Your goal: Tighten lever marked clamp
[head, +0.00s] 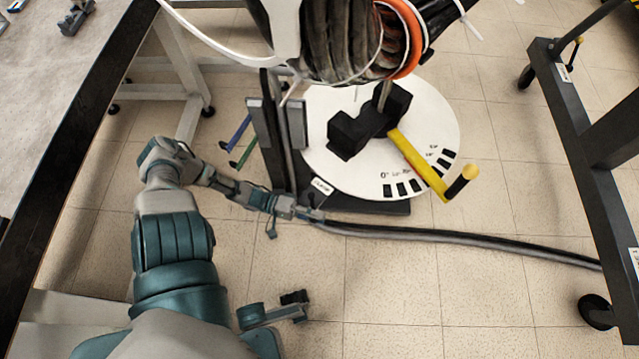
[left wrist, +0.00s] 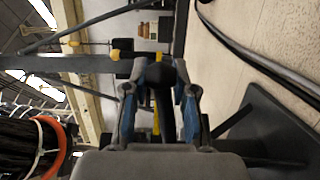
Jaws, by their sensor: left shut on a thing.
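A small white label (head: 321,186), its print too small to read surely, sits at the near left edge of the white round plate (head: 330,105). My left gripper (head: 316,216) is just below this label, beside the stand's base. In the left wrist view my left gripper (left wrist: 160,95) has its two blue-padded fingers on either side of a dark, rounded lever end (left wrist: 160,76), and is shut on it. Most of that lever is hidden by the fingers in the head view.
A yellow crank handle (head: 418,165) sticks out over the marked plate. Blue (head: 240,132) and green (head: 245,152) handles stand at the left post. A black hose (head: 450,235) runs right across the floor. A coil with an orange band (head: 402,40) hangs above. A dark frame (head: 570,150) stands right.

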